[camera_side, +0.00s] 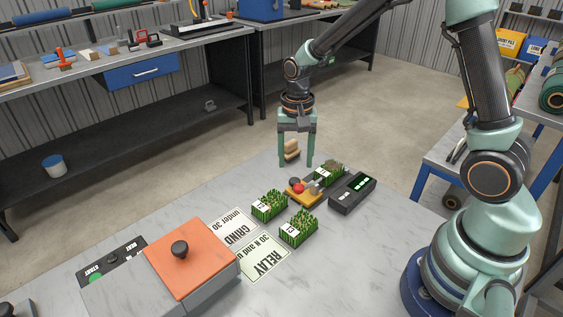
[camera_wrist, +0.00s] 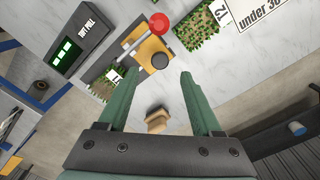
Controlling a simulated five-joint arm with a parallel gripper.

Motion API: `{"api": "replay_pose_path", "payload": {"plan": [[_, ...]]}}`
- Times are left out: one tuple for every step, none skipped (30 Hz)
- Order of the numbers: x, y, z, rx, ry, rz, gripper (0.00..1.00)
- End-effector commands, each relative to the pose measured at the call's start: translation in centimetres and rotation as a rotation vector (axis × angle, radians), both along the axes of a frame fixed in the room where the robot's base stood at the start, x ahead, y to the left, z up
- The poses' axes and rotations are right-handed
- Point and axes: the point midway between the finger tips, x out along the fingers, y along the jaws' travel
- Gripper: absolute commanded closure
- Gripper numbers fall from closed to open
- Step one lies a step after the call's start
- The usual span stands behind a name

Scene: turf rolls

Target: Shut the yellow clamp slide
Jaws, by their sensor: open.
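The yellow clamp slide (camera_side: 297,199) lies on the pale table, with a red ball knob (camera_side: 298,188) and a metal bar by it. In the wrist view the yellow slide (camera_wrist: 146,50) carries a dark round knob (camera_wrist: 160,61), just ahead of my fingertips; the red knob (camera_wrist: 159,22) is farther off. A turf piece (camera_side: 329,173) sits at the clamp's far side. My gripper (camera_side: 296,164) is open, pointing down over the table's back edge behind the clamp. It also shows open in the wrist view (camera_wrist: 157,77). Whether the fingertips touch anything, I cannot tell.
A black tuft-pull box (camera_side: 352,193) stands right of the clamp. Two turf pieces (camera_side: 269,204) (camera_side: 298,229) stand in front, then paper cards (camera_side: 262,258) and an orange-lidded box (camera_side: 190,262). A tan wooden object (camera_wrist: 156,121) shows between my fingers; its support is unclear.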

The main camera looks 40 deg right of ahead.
Motion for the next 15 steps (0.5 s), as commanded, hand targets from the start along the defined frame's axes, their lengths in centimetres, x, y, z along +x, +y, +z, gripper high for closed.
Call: {"api": "replay_pose_path", "payload": {"plan": [[-0.1,0.0,-1.1,0.000,0.006,0.000,0.34],[-0.1,0.0,-1.6,0.000,0.006,0.000,0.34],[-0.1,0.0,-2.3,0.000,0.004,0.001,0.34],[-0.1,0.0,-2.8,0.000,0.004,0.001,0.34],[-0.1,0.0,-3.2,0.000,0.004,0.001,0.34],[-0.1,0.0,-3.8,0.000,0.003,0.001,0.34],[-0.1,0.0,-4.1,0.000,0.003,0.001,0.34],[-0.1,0.0,-4.4,0.000,0.003,0.001,0.34],[0.0,0.0,-4.8,0.000,0.001,0.001,0.34],[0.0,0.0,-5.0,0.000,0.001,0.001,0.34],[0.0,0.0,-5.2,0.000,0.000,0.001,0.34],[0.0,0.0,-5.4,0.000,0.000,0.001,0.34],[0.0,0.0,-5.5,0.000,0.000,0.001,0.34],[0.0,0.0,-5.6,0.000,0.000,0.001,0.34],[0.0,0.0,-5.7,0.000,-0.001,0.001,0.34]]}}
